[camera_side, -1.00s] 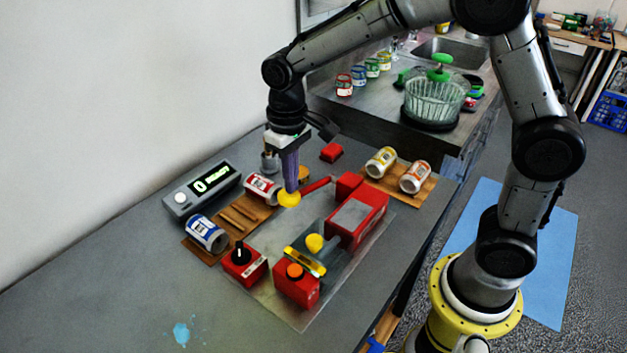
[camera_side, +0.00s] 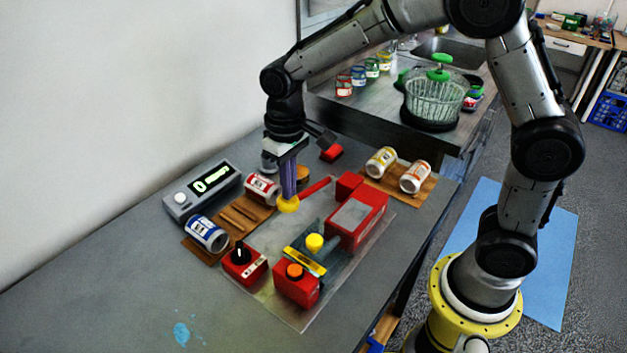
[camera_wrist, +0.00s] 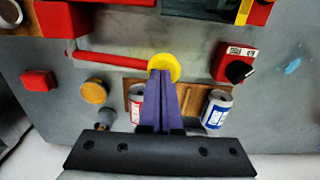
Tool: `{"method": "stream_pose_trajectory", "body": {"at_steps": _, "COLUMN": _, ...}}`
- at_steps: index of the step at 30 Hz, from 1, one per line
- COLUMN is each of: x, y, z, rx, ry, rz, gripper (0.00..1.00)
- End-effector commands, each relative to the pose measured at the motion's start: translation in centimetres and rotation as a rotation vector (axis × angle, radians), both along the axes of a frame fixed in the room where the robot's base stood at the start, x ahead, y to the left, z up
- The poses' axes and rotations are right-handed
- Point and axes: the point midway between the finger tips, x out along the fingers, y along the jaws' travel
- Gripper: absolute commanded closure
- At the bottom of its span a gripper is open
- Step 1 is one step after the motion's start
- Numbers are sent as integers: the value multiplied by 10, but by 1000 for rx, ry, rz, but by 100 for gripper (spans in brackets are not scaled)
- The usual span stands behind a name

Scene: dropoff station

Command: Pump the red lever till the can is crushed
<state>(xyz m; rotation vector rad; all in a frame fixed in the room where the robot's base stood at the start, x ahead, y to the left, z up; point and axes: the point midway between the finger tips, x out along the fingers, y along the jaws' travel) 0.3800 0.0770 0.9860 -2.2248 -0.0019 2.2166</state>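The red lever (camera_side: 316,188) sticks out from the red press housing (camera_side: 357,220) and ends in a yellow knob (camera_side: 288,205). My gripper (camera_side: 288,196) points down with its purple fingers together, their tips at the top of the knob. The wrist view shows the closed fingertips (camera_wrist: 161,73) overlapping the near edge of the knob (camera_wrist: 168,66); I see no knob held between them. A can inside the press cannot be made out. A red-labelled can (camera_side: 262,188) and a blue-labelled can (camera_side: 206,233) lie on a wooden rack (camera_side: 238,218) at the left.
A display box (camera_side: 203,190) stands behind the rack. A red box with a black knob (camera_side: 243,262) and one with an orange button (camera_side: 296,284) stand in front. Yellow (camera_side: 381,162) and orange (camera_side: 414,177) labelled cans lie at the right.

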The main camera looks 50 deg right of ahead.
Motion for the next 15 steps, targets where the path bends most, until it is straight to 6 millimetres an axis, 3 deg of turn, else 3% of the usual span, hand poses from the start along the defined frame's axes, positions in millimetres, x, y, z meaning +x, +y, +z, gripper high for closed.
{"method": "stream_pose_trajectory", "body": {"at_steps": 15, "x": -2, "y": 0, "z": -14, "rx": -4, "ry": 11, "rz": 0, "gripper": 100}}
